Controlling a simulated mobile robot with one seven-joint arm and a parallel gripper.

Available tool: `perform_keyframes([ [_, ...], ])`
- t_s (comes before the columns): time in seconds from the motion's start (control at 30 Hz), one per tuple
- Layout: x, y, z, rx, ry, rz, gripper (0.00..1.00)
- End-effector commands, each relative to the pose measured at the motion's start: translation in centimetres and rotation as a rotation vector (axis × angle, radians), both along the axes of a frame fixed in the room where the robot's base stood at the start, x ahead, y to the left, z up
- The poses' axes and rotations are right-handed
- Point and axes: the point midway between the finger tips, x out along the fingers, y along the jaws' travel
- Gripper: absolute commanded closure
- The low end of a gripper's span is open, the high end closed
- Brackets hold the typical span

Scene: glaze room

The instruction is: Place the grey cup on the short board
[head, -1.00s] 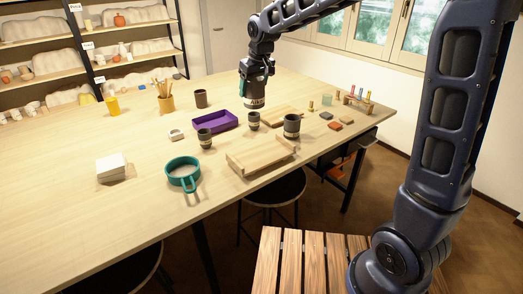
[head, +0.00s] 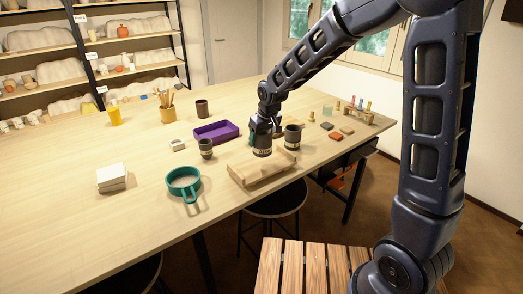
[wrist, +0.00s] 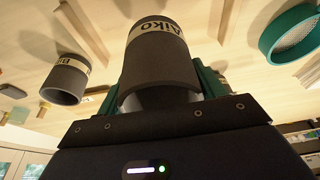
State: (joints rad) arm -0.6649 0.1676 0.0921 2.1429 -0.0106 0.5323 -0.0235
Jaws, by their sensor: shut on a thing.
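My gripper (head: 262,133) is shut on a grey cup (head: 262,147) with a pale band, held upright. The wrist view shows this cup (wrist: 160,70) between the jaws, its band reading "Aiko". In the head view the cup overlaps the far part of a light wooden board (head: 260,170) near the table's front edge. I cannot tell whether its base touches the board. Another grey cup (head: 293,138) stands right of my gripper; it also shows in the wrist view (wrist: 65,78). A smaller grey cup (head: 206,148) stands to the left. Which board is the short one is unclear.
A purple tray (head: 216,132) lies behind the left cup, and a teal sieve (head: 184,184) lies front left. The left table area is mostly clear.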

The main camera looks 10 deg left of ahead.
Motion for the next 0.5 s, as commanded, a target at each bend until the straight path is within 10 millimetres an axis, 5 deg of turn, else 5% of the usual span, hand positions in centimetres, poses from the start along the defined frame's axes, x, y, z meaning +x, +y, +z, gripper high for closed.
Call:
perform_keyframes([
  [0.5,0.0,0.0,-4.9,-0.001,0.001,0.0,0.61],
])
